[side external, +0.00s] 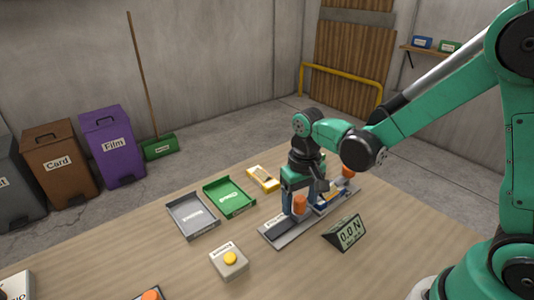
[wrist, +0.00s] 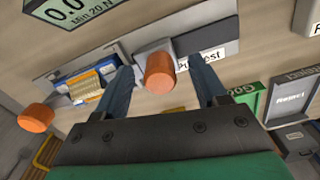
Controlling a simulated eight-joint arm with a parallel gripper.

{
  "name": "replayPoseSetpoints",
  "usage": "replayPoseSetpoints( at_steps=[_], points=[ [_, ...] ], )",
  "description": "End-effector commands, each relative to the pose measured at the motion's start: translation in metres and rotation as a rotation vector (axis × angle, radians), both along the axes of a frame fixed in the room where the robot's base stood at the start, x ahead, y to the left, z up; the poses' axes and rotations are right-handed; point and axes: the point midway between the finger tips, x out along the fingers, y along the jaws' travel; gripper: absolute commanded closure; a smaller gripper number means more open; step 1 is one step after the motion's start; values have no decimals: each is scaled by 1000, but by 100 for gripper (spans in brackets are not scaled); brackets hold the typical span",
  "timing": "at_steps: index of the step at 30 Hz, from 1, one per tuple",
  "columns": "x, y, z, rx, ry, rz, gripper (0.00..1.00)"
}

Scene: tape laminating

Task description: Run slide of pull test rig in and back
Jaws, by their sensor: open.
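The pull test rig (side external: 278,233) is a long grey plate on the table, labelled "Pull test". An orange knob (side external: 299,205) stands on its slide; in the wrist view the knob (wrist: 160,75) sits on a grey block (wrist: 155,47). My gripper (wrist: 166,72) is open, with one blue-grey finger on each side of this knob; a gap shows on both sides. In the side view my gripper (side external: 298,188) points down over the rig. A second orange knob (side external: 348,171) is at the rig's far end. A blue and yellow part (wrist: 93,82) lies on the rig between the knobs.
A force display (side external: 348,232) reading 0.0 N stands in front of the rig. A green tray (side external: 247,205) and a grey tray (side external: 213,228) lie left of it, with a yellow item (side external: 263,178) behind. A button box (side external: 229,264) is at the front.

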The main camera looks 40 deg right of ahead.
Motion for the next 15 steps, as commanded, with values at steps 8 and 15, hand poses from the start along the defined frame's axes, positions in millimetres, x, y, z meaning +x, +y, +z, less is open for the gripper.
replayPoseSetpoints(
  at_steps=[8, 15],
  points=[
    [0, 0, 0, 0, 0, 0, 100],
    [0, 0, 0, 0, 0, 0, 100]
  ],
)
